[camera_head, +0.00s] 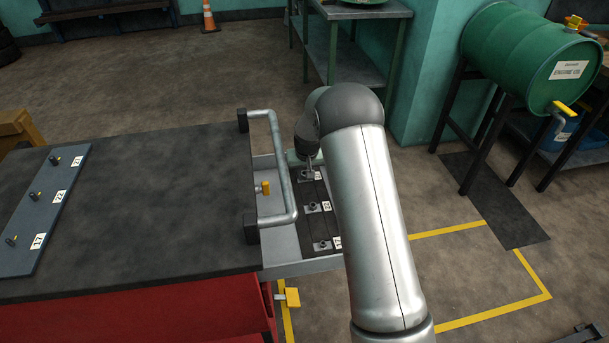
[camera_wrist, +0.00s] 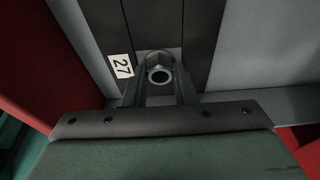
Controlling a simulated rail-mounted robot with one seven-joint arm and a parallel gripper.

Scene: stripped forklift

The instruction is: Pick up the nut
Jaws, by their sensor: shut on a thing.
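A grey metal hex nut (camera_wrist: 158,61) with a round hole shows in the wrist view, over a dark strip beside a white label reading 27. My gripper (camera_wrist: 159,84) has one finger on each side of the nut and is shut on it. In the head view my gripper (camera_head: 310,169) points down at the far end of the drawer's dark insert, partly hidden by my arm. The nut in it is too small to make out there. I cannot tell whether the nut still touches the insert.
An open grey drawer (camera_head: 281,240) has more fittings with labels in its insert. A metal handle (camera_head: 288,180) rises on the cart's edge beside it. The black cart top (camera_head: 150,200) carries a grey plate (camera_head: 42,210) with pegs.

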